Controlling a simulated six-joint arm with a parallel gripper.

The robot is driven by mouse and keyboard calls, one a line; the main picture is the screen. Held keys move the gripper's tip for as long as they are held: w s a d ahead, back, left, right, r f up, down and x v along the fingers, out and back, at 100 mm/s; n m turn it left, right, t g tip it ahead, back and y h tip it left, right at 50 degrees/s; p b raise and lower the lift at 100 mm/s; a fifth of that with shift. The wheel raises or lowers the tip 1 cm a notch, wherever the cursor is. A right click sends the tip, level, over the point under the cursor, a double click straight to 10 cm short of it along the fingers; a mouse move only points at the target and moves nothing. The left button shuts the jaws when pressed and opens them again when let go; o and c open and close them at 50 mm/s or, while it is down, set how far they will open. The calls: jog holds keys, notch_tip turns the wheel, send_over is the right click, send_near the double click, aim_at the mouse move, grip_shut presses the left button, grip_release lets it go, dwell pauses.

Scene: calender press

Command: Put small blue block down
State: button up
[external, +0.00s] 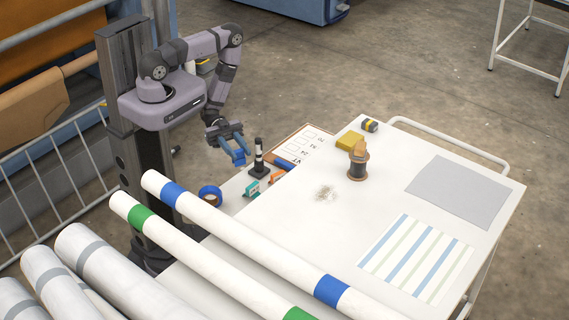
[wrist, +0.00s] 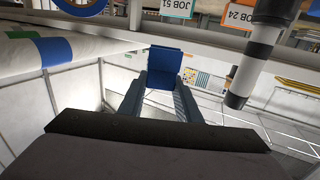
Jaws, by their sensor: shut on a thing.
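The small blue block (wrist: 163,68) is held between the two fingertips of my gripper (wrist: 160,88) in the wrist view. In the external view my gripper (external: 233,147) is shut on it, and the block (external: 239,158) shows at the fingertips, left of the black and white post (external: 259,158). The fingers are also blue, so block and fingers are hard to separate there. In the wrist view the block is held clear of the surfaces around it.
A blue ring (external: 210,194), job cards (external: 252,189) and a checklist board (external: 303,141) lie near my gripper. The table's middle is mostly clear.

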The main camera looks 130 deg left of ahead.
jog(key=shift+d+r+h, duration=0.3)
jog(key=shift+d, duration=0.05)
jog(key=s+d+r+m+g+h+p, duration=0.3)
jog(key=d+r+m+g+h+p, duration=0.15)
jog(key=d+m+g+h, duration=0.2)
jog(key=w+d+f+b, duration=0.1)
jog(key=w+d+b, duration=0.4)
jog(key=w+d, duration=0.45)
jog(key=a+r+n+t+y+p, duration=0.5)
jog(key=a+r+p, duration=0.1)
jog(key=a+p, duration=0.1)
jog(key=shift+w+a+t+y, duration=0.35)
jog(key=shift+w+a, duration=0.05)
jog(key=shift+w, duration=0.05)
dwell(0.3)
